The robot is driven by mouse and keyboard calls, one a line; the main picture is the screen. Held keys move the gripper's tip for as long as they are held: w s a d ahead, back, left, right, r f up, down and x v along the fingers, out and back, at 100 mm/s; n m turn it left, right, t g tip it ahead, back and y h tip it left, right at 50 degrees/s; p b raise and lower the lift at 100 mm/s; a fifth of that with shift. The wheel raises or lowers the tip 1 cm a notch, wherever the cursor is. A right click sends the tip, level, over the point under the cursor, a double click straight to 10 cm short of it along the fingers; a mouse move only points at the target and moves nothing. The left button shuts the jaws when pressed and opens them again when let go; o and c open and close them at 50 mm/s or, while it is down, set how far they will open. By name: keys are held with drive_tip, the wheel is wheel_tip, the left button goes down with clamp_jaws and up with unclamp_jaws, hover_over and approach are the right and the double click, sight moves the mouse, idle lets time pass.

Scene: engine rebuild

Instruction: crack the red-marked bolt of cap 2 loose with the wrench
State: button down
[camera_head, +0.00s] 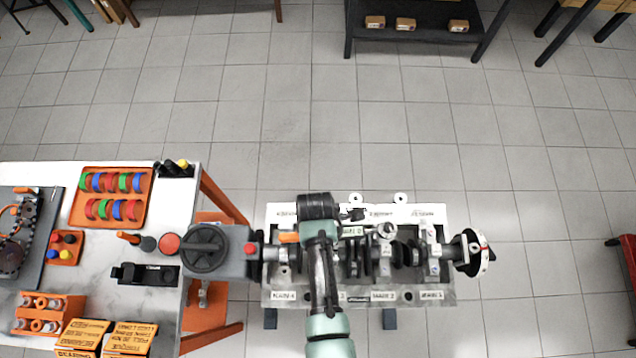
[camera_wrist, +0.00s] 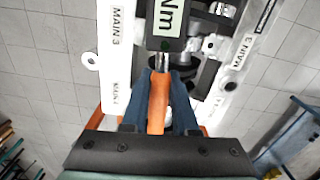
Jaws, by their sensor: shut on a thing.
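My gripper (camera_wrist: 160,88) is shut on the orange handle of the wrench (camera_wrist: 158,104). The wrench has a digital display (camera_wrist: 168,20) marked Nm. In the head view the wrench's display (camera_head: 351,231) lies across the engine block (camera_head: 450,212). Its head end (camera_head: 386,231) is over the block in line with the MAIN 2 label (camera_head: 384,295). Cap 2 is partly covered there, and I cannot make out the red-marked bolt or whether the wrench sits on it. My arm covers the block's middle left.
The crankshaft ends in a round disc (camera_head: 474,252) at the block's right. A grey unit with a black handwheel (camera_head: 205,248) stands at its left. The white workbench (camera_head: 140,215) holds an orange tray (camera_head: 112,212) of coloured rings. The tiled floor behind the block is clear.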

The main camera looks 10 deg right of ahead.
drive_tip(key=shift+s, duration=0.35)
drive_tip(key=shift+s+n+p, duration=0.65)
drive_tip(key=shift+s+n, duration=0.05)
drive_tip(key=shift+s, duration=0.05)
drive_tip(key=shift+s, duration=0.1)
drive_tip(key=shift+s+n+p, duration=0.45)
drive_tip(key=shift+s+n, duration=0.05)
drive_tip(key=shift+s, duration=0.1)
drive_tip(key=shift+w+a+m, duration=0.1)
drive_tip(key=shift+w+m, duration=0.4)
drive_tip(key=shift+w, duration=0.3)
idle(0.8)
drive_tip(key=shift+r+p, duration=1.05)
drive_tip(key=shift+r, duration=0.3)
idle(3.2)
